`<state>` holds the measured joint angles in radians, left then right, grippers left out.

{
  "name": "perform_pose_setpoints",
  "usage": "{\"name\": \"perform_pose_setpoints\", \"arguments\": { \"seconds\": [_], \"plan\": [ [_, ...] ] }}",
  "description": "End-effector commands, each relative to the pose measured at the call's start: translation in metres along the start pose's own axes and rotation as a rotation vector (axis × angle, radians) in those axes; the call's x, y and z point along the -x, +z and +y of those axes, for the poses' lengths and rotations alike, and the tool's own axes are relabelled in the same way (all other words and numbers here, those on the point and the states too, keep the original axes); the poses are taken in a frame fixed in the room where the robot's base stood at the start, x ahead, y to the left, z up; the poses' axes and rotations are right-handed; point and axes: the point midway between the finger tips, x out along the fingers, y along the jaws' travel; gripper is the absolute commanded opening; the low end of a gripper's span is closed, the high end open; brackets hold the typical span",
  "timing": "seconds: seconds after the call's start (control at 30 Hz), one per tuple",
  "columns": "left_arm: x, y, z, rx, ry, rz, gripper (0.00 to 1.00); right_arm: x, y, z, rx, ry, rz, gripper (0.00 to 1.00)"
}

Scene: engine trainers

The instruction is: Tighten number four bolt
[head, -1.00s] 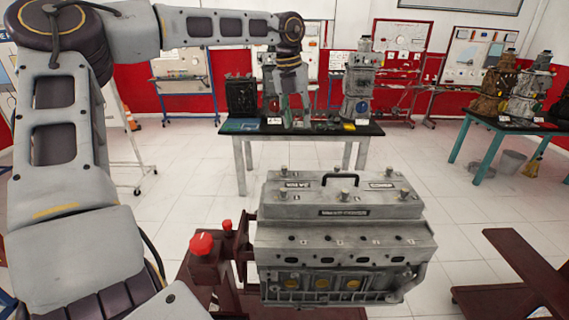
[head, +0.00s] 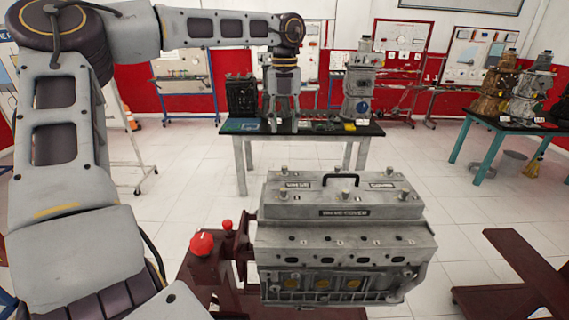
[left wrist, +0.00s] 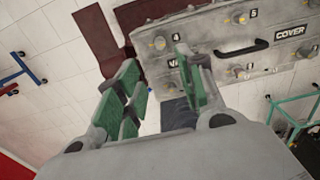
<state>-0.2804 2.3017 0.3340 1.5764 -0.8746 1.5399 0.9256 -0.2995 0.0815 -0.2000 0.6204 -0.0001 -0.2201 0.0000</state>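The grey engine cover (head: 300,203) with several bolts and a black handle (head: 342,178) sits on the engine block. In the left wrist view, the bolt beside the number 4 (left wrist: 160,43) stands upright near the cover's left corner. A bolt by the number 5 (left wrist: 241,18) is farther along the same edge. My left gripper (head: 282,126) points down beyond the engine in the head view. It also shows in the left wrist view (left wrist: 160,95), with green pads spread apart and nothing between them. It is apart from the number 4 bolt. My right gripper is out of view.
A dark red engine stand with a red knob (head: 202,244) is left of the block. A table (head: 240,137) with engine parts stands behind my left gripper. A teal-legged table (head: 482,128) is at the right. White floor is open between.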

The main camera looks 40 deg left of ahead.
Motion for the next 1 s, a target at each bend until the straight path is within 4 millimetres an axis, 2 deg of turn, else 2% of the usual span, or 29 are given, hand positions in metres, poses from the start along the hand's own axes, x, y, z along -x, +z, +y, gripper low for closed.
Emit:
{"name": "perform_pose_setpoints", "arguments": {
  "seconds": [0.17,0.37,1.0],
  "plan": [
    [-0.009,0.000,0.000,-0.001,0.002,0.003,0.38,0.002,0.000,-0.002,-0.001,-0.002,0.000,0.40],
    [-0.030,-0.001,0.000,-0.001,0.001,0.004,0.38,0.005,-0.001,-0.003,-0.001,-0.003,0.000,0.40],
    [-0.113,-0.001,0.001,0.001,0.001,0.002,0.38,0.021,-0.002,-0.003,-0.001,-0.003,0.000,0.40]
  ]
}}
